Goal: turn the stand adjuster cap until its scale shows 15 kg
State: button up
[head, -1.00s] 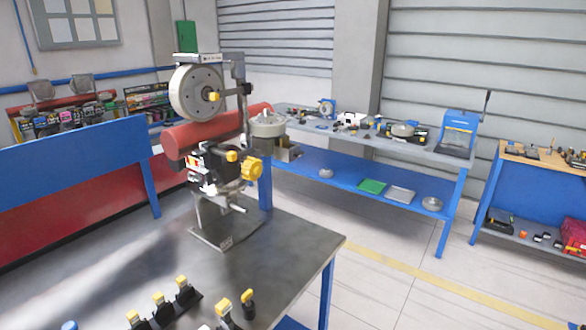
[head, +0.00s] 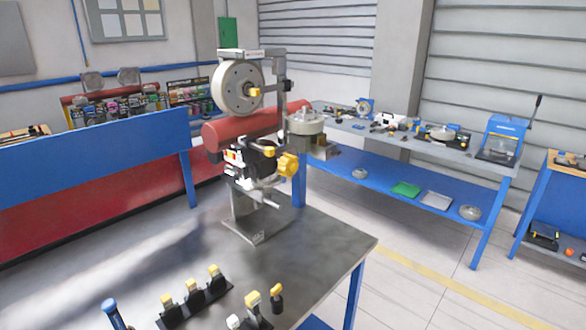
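A metal stand (head: 262,215) is bolted or set upright on the dark metal table (head: 335,240). It carries a round pale grey wheel (head: 226,90) with a small yellow part at its hub. Lower down is a black mechanism with a yellow lobed knob (head: 289,165) on its right side. I cannot tell which part is the adjuster cap, and no kg scale is readable at this distance. My gripper is not in view.
Several yellow-topped black tools (head: 193,292) stand near the table's front edge, with a blue-handled tool (head: 113,313) at left. A blue workbench (head: 390,185) with equipment stands behind. The floor (head: 415,245) to the right is clear.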

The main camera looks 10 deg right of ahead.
aim_at(288, 166)
jog(key=k+j, duration=0.1)
jog(key=j, duration=0.25)
jog(key=j+z, duration=0.1)
jog(key=j, duration=0.3)
jog(key=k+j+z, duration=0.1)
jog(key=j, duration=0.25)
jog(key=k+j, duration=0.15)
jog(key=j, duration=0.2)
jog(key=i+l+u, duration=0.2)
jog(key=l+u, duration=0.2)
jog(key=i+l+u, duration=0.1)
jog(key=l+u, duration=0.65)
jog(key=l, duration=0.2)
jog(key=l+u, duration=0.75)
jog(key=l, duration=0.25)
jog(key=k+l+u, duration=0.2)
jog(key=l+u, duration=0.2)
jog(key=k+l+u, duration=0.2)
jog(key=l+u, duration=0.2)
jog(key=k+l+u, duration=0.25)
jog(key=l+u, duration=0.15)
